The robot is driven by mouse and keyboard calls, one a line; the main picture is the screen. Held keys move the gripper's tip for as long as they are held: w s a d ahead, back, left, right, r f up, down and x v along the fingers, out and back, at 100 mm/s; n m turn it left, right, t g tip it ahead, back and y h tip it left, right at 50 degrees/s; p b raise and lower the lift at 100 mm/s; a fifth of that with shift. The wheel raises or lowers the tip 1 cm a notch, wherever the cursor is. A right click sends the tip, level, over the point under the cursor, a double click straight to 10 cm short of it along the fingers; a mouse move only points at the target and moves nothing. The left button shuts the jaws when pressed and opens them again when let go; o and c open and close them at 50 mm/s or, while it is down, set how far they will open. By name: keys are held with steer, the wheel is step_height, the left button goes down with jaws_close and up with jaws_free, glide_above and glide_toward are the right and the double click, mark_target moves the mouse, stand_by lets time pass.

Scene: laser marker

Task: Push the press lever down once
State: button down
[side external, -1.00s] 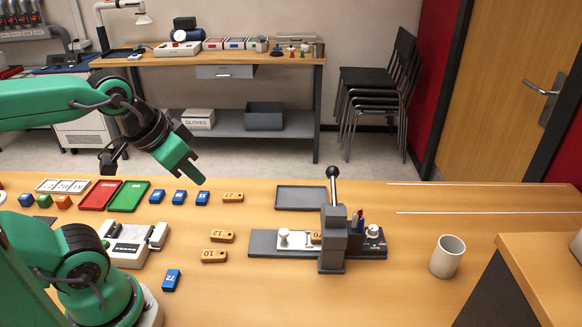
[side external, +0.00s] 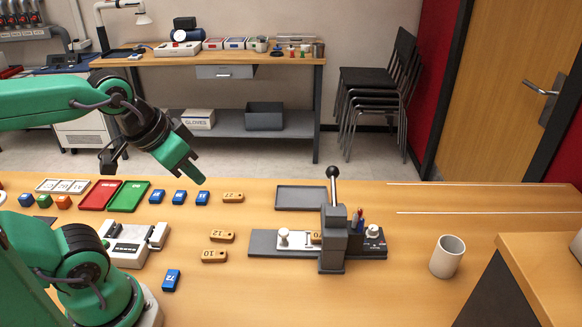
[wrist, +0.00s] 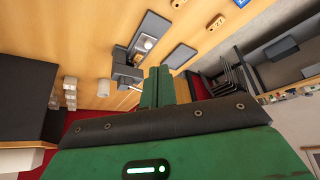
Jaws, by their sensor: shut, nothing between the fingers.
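The press (side external: 333,239) is a dark grey block on a long grey base on the wooden table. Its lever (side external: 333,188) stands upright on top, with a dark round knob. A wooden tag (side external: 316,238) sits in the press, partly hidden by the block. My gripper (side external: 199,180) is shut and empty, high above the table to the left of the press and apart from the lever. In the wrist view my shut gripper fingers (wrist: 158,86) point toward the press (wrist: 125,72); the lever is hard to make out there.
A grey tray (side external: 300,198) lies behind the press. A white cup (side external: 447,257) stands to its right. Wooden tags (side external: 214,256) and blue blocks (side external: 171,280) lie to its left. Red (side external: 99,195) and green (side external: 129,196) trays are further left. The table's front middle is clear.

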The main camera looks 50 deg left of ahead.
steer(key=w+d+r+m+g, duration=0.1)
steer(key=w+r+m, duration=0.1)
steer(key=w+r, duration=0.5)
steer(key=m+g, duration=0.5)
steer(key=m, duration=0.2)
glide_above(333, 167)
steer(key=shift+a+r, duration=0.1)
steer(key=shift+r, duration=0.3)
steer(key=shift+f, duration=0.1)
step_height(333, 167, down, 14)
steer(key=shift+r, duration=0.1)
stand_by(0.9)
steer(key=shift+w, duration=0.1)
